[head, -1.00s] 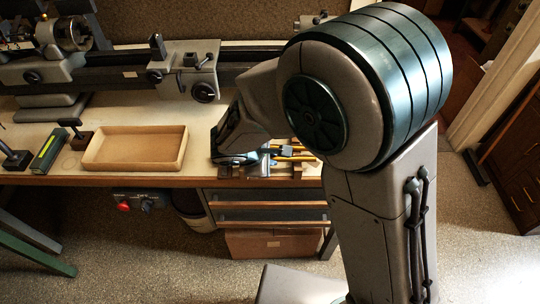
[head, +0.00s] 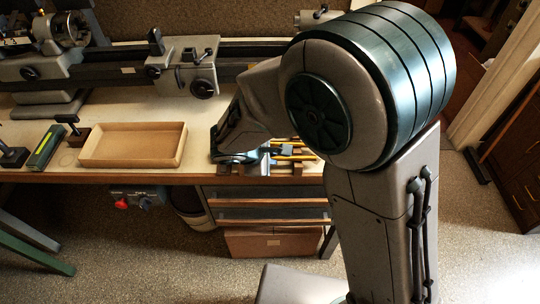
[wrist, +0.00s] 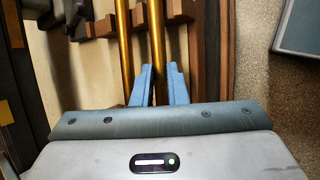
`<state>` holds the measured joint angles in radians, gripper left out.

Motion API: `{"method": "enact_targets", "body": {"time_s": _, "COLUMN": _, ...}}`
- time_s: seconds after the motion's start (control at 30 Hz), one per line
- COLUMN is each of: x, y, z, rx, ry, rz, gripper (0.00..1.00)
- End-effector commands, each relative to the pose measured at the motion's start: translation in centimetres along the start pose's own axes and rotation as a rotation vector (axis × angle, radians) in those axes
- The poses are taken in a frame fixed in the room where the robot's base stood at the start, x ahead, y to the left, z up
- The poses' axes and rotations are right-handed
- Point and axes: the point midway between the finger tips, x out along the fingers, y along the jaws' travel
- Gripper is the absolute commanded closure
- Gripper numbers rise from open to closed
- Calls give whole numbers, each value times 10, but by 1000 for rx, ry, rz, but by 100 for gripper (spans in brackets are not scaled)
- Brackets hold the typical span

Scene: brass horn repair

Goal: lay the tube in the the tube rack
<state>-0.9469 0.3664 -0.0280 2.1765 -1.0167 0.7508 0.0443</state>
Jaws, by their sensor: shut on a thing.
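My gripper (wrist: 159,84) has its two blue fingers close on either side of a brass tube (wrist: 155,35) in the wrist view. The tube runs away from me between the fingertips, over the wooden tube rack (wrist: 192,42). Whether it touches the rack's notches cannot be told. A second brass tube (wrist: 122,45) lies parallel just to the left. In the head view, the rack (head: 298,170) stands at the bench's front edge, partly behind my arm, with yellow tubes (head: 290,155) across it. The fingertips are mostly hidden there.
An empty wooden tray (head: 130,160) sits left of my gripper on the bench (head: 90,178). A lathe (head: 120,72) runs along the back. A green box (head: 45,148) lies left of the tray. Drawers (head: 270,205) are below the bench edge.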

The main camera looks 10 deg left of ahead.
Motion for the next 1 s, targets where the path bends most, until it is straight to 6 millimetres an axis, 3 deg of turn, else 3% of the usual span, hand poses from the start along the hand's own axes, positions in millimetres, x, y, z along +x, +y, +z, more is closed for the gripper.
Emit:
{"method": "enact_targets", "body": {"time_s": 0.4, "x": 2, "y": -1, "z": -1, "rx": 0, "ry": 0, "rz": 0, "gripper": 100}}
{"method": "enact_targets", "body": {"time_s": 0.43, "x": 2, "y": -1, "z": -1, "rx": 0, "ry": 0, "rz": 0, "gripper": 82}}
{"method": "enact_targets", "body": {"time_s": 0.5, "x": 2, "y": -1, "z": -1, "rx": 0, "ry": 0, "rz": 0, "gripper": 62}}
{"method": "enact_targets", "body": {"time_s": 0.83, "x": 0, "y": -1, "z": -1, "rx": 0, "ry": 1, "rz": 1, "gripper": 62}}
{"method": "enact_targets", "body": {"time_s": 1.0, "x": -21, "y": 0, "z": -2, "rx": 0, "ry": 4, "rz": 4, "gripper": 62}}
